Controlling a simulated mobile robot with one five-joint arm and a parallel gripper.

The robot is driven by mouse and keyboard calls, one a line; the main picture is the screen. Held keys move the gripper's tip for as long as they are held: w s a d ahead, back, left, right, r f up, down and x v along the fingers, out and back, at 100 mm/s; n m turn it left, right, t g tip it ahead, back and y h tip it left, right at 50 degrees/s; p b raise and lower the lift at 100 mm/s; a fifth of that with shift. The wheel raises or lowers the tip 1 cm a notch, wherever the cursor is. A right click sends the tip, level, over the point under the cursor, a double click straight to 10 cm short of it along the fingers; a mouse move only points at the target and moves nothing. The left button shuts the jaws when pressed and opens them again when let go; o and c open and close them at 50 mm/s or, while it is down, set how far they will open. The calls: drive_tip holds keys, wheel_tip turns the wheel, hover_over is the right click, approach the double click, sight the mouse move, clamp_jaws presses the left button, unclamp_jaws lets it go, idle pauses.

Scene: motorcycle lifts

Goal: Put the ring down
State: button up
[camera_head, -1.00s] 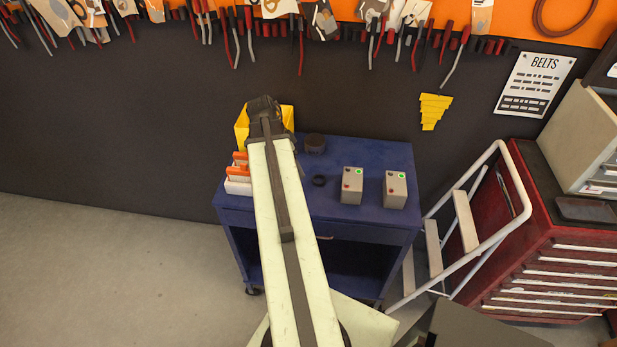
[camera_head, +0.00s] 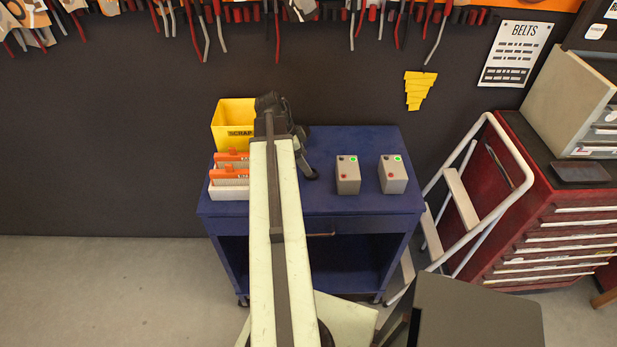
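My pale arm reaches over the blue cart (camera_head: 375,205). My dark gripper (camera_head: 307,168) is at the arm's far end, low over the cart top, partly hidden behind the arm. A small dark shape (camera_head: 313,176) shows at its tip; it may be the ring, but gripper and ring blend together. I cannot tell whether the fingers are open or shut, or whether the ring is held or touches the cart.
A yellow scrap bin (camera_head: 232,122) and a white holder with orange-topped items (camera_head: 230,178) stand left of the arm. Two grey boxes with buttons (camera_head: 347,176) stand to the right. A step ladder (camera_head: 460,200) and red drawer cabinet (camera_head: 540,220) are further right.

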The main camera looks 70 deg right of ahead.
drive_tip(key=b+x, duration=0.5)
drive_tip(key=shift+w+a+f, duration=0.2)
drive_tip(key=shift+w, duration=0.1)
drive_tip(key=shift+s+d+f, duration=0.1)
drive_tip(key=shift+s, duration=0.05)
drive_tip(key=shift+r, duration=0.2)
clamp_jaws()
